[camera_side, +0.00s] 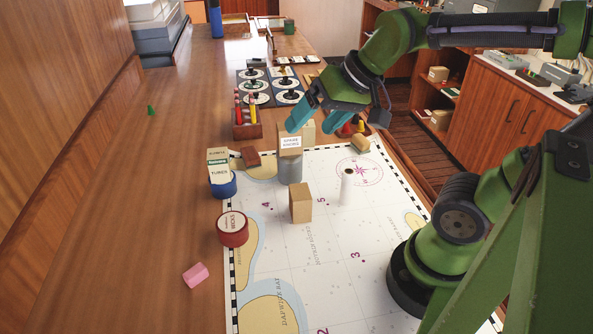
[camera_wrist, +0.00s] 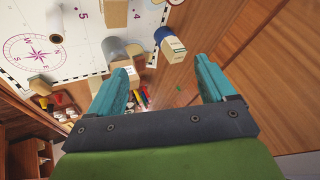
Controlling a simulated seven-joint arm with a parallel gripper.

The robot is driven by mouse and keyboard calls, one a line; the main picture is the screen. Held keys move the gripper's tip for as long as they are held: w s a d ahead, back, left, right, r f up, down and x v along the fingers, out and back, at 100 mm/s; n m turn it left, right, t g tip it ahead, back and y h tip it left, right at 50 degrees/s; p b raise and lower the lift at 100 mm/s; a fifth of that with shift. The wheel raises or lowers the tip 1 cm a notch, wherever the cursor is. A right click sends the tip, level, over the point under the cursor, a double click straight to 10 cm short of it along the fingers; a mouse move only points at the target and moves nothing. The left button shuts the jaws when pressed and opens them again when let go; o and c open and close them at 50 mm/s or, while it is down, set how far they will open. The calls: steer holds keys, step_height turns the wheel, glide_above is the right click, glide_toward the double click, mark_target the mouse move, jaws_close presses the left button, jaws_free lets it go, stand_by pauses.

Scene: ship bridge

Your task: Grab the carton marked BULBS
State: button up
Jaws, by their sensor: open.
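No label that I can read clearly says BULBS. A tan carton with a white label (camera_side: 290,143) stands on a grey cylinder (camera_side: 290,170); its small print is unclear. A tan and green carton stack (camera_side: 219,172), with lettering like TUBES, sits on a blue round base (camera_side: 223,188). A plain-sided tan carton (camera_side: 300,203) stands on the chart. My gripper (camera_side: 309,127) is open, above and close to the labelled carton in the side view. In the wrist view my gripper (camera_wrist: 163,74) has nothing between its fingers.
A dark red round tin (camera_side: 232,229), a pink block (camera_side: 196,275) and a white roll (camera_side: 346,187) stand around the chart (camera_side: 340,250). Racks with red and yellow pens (camera_side: 247,128) lie behind. The left side of the wooden desk is mostly clear.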

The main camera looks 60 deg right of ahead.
steer(key=w+d+f+m+g+h, duration=0.1)
steer(key=w+d+m+h, duration=0.15)
steer(key=w+d, duration=0.7)
steer(key=m+g+h, duration=0.2)
steer(key=m+g, duration=0.1)
glide_toward(307, 123)
steer(key=shift+h, duration=0.25)
steer(key=x, duration=0.5)
steer(key=shift+w+a+f, duration=0.1)
steer(key=shift+a+f, duration=0.1)
steer(key=shift+f, duration=0.2)
steer(key=shift+x, duration=3.3)
steer(key=c, duration=1.1)
